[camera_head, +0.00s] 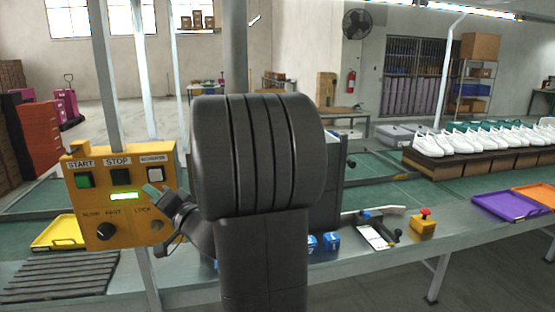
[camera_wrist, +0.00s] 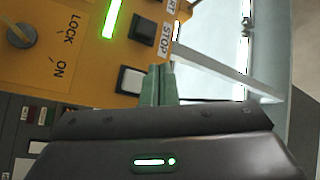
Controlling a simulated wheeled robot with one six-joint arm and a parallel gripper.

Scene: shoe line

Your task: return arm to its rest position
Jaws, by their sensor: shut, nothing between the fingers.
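My gripper (camera_head: 155,193) is shut and empty, its greenish fingers together. In the head view it is at the right part of the yellow control box (camera_head: 98,208), in front of its face below the white button (camera_head: 155,174). In the wrist view the closed fingers (camera_wrist: 158,84) point at the box's face, near a white button (camera_wrist: 131,80); I cannot tell whether they touch it. My dark arm fills the middle of the head view and hides part of the bench behind it.
The box carries a green START button (camera_head: 84,181), a black STOP button (camera_head: 121,177) and a lit green bar (camera_head: 121,196). A metal post stands behind it. On the bench are a yellow tray (camera_head: 57,232), blue boxes (camera_head: 331,241), a red-topped yellow button box (camera_head: 423,223) and a purple tray (camera_head: 508,206).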

